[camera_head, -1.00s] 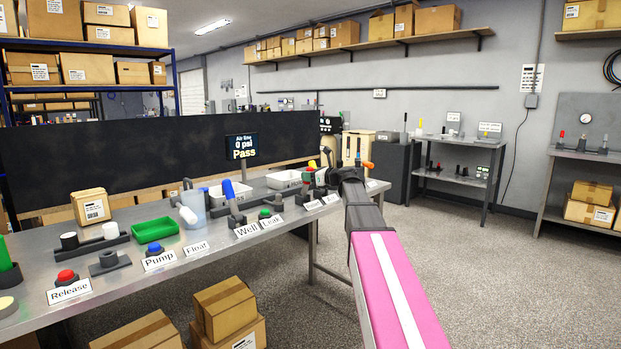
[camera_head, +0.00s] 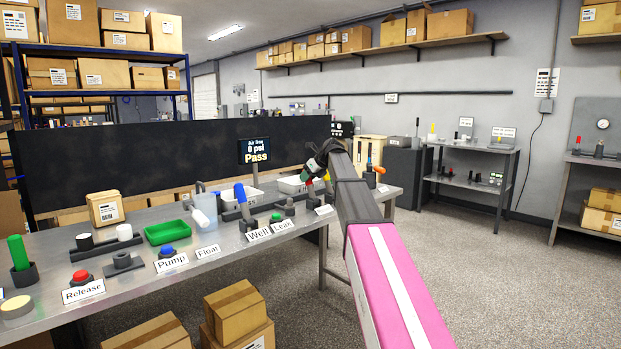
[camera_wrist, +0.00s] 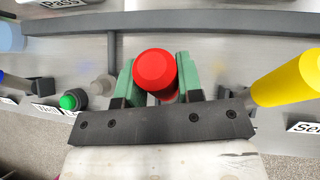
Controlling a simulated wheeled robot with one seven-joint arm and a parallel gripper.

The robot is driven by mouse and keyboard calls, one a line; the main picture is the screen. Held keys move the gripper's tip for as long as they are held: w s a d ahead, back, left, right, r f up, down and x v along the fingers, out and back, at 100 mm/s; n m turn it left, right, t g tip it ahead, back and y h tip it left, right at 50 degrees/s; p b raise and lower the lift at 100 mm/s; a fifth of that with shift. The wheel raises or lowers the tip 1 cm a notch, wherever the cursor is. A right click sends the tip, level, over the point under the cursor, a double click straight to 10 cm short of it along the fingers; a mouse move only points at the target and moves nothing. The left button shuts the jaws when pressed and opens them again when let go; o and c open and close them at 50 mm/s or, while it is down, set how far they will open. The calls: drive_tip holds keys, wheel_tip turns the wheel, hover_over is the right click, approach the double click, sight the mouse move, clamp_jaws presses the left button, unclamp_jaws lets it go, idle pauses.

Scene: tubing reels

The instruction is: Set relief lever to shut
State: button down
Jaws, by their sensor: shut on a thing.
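My gripper (camera_wrist: 153,82) is shut on a red-topped handle (camera_wrist: 156,68), its two green fingers on either side of it. The wrist view looks down on the handle's round end, so its tilt and base are hidden. In the head view my gripper (camera_head: 316,168) is at the far end of the bench, partly behind my arm. A yellow handle (camera_wrist: 289,80) leans to the right of the gripper in the wrist view. I cannot read a label for the red handle, so I cannot tell whether it is the relief lever.
A blue-handled lever (camera_head: 241,198) and green button (camera_head: 276,217) stand left on the steel bench (camera_head: 130,262). An orange-handled lever (camera_head: 378,170) is to the right. A screen (camera_head: 255,151) reads "0 psi Pass". Cardboard boxes (camera_head: 238,317) sit below; the floor at right is clear.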

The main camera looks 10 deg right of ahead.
drive_tip(key=shift+w+a+f+g, duration=0.15)
drive_tip(key=shift+w+g, duration=0.1)
drive_tip(key=shift+g, duration=0.05)
idle(0.4)
drive_tip(key=c, duration=0.8)
unclamp_jaws()
drive_tip(key=v, duration=1)
drive_tip(key=shift+s+r, duration=0.1)
drive_tip(key=shift+r, duration=0.3)
